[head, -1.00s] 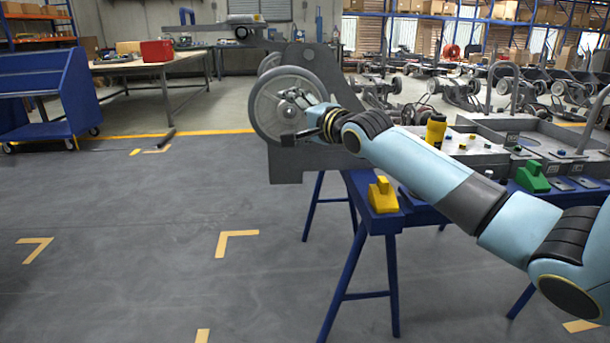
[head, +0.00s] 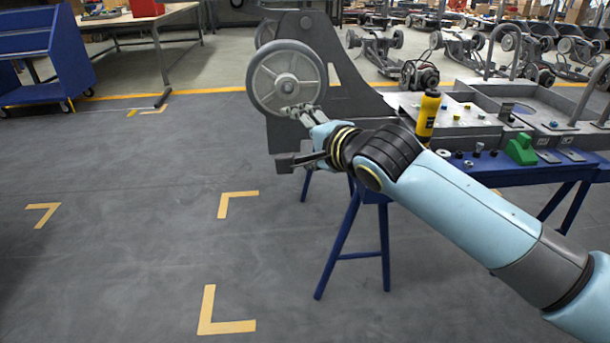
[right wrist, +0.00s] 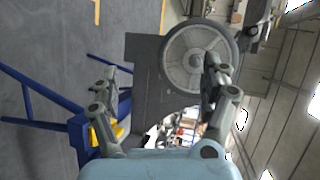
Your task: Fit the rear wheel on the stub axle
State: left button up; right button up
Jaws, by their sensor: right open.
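The grey rear wheel (head: 262,84) stands upright against the near end of the grey chassis (head: 350,85). It also shows in the right wrist view (right wrist: 178,62). The stub axle is hidden behind the wheel or within its hub; I cannot tell how deep the wheel sits on it. My right gripper (head: 285,138) is open, with its fingers spread at the wheel's lower edge. In the right wrist view the open gripper (right wrist: 160,68) has one finger overlapping the wheel and the other out beside the chassis plate. I cannot tell whether that finger touches the wheel. My left gripper is out of view.
The chassis rests on blue trestle legs (head: 340,245). A yellow and black tool (head: 427,117) stands upright beside a green block (head: 521,149) and several small parts. A blue cart (head: 50,55) and a workbench (head: 130,22) stand back left. The floor at left is clear.

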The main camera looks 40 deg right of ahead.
jog(key=s+a+f+m+g+y+p, duration=0.2)
jog(key=s+a+f+m+g+p, duration=0.2)
jog(key=s, duration=0.5)
jog(key=a+g, duration=0.2)
jog(key=shift+a+m+g, duration=0.2)
jog(key=shift+m+g, duration=0.1)
jog(key=shift+f, duration=0.15)
jog(key=s+d+f+n+g, duration=0.1)
jog(key=s+f+n+g, duration=0.1)
jog(key=s+f, duration=0.6)
jog(key=s+d+f+n+g, duration=0.15)
jog(key=s+f, duration=0.25)
jog(key=f, duration=0.7)
jog(key=s+f+n+g, duration=0.25)
jog(key=s+f, duration=0.35)
jog(key=f, duration=0.4)
jog(key=s+f+n, duration=0.5)
jog(key=s+n, duration=0.4)
jog(key=s, duration=0.2)
jog(key=s+d+f+n+g+h, duration=0.1)
jog(key=s+f+n, duration=0.5)
jog(key=s+n, duration=0.3)
jog(key=shift+s, duration=1.4)
